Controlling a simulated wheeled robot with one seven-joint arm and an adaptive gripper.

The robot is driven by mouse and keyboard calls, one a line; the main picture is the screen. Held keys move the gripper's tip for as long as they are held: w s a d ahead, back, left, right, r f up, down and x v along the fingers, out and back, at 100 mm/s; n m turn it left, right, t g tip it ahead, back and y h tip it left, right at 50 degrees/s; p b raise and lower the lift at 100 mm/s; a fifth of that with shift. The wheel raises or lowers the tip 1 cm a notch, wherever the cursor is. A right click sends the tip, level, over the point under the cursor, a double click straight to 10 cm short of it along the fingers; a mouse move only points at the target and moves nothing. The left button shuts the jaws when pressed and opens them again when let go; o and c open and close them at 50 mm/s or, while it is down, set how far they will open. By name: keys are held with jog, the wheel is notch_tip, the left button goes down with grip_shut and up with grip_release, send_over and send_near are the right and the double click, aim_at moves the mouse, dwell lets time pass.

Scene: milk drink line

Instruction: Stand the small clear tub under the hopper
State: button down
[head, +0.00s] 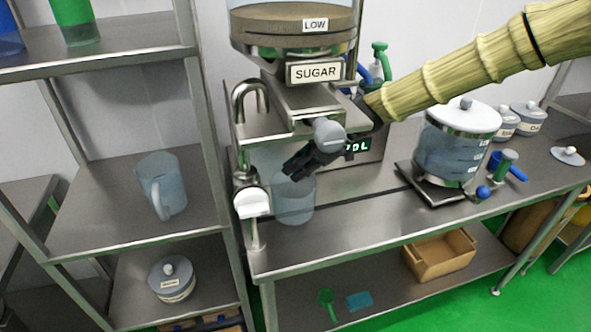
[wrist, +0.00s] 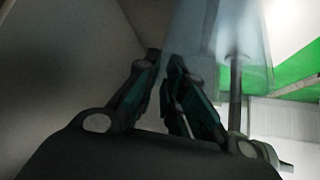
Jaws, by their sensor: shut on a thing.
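The small clear tub (head: 293,203) is upright below the sugar hopper (head: 290,40) and its steel chute, over the steel bench. My gripper (head: 293,168) is shut on the tub's rim from above. In the wrist view the two dark fingers (wrist: 166,62) are close together at the tub's translucent wall (wrist: 212,30). Part of the rim is hidden behind the fingers. I cannot tell whether the tub's base touches the bench. The hopper carries SUGAR and LOW labels.
A white-topped lever or knob (head: 252,203) on a post stands just left of the tub. A lidded clear container (head: 455,150) sits on a scale to the right. A jug (head: 162,186) stands on the left shelf. The bench front between tub and scale is clear.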

jog(key=shift+w+d+f, duration=0.1)
jog(key=shift+f, duration=0.45)
jog(key=c, duration=1.5)
grip_release()
jog(key=shift+r, duration=0.1)
jog(key=b+v, duration=0.1)
jog(key=v, duration=1.1)
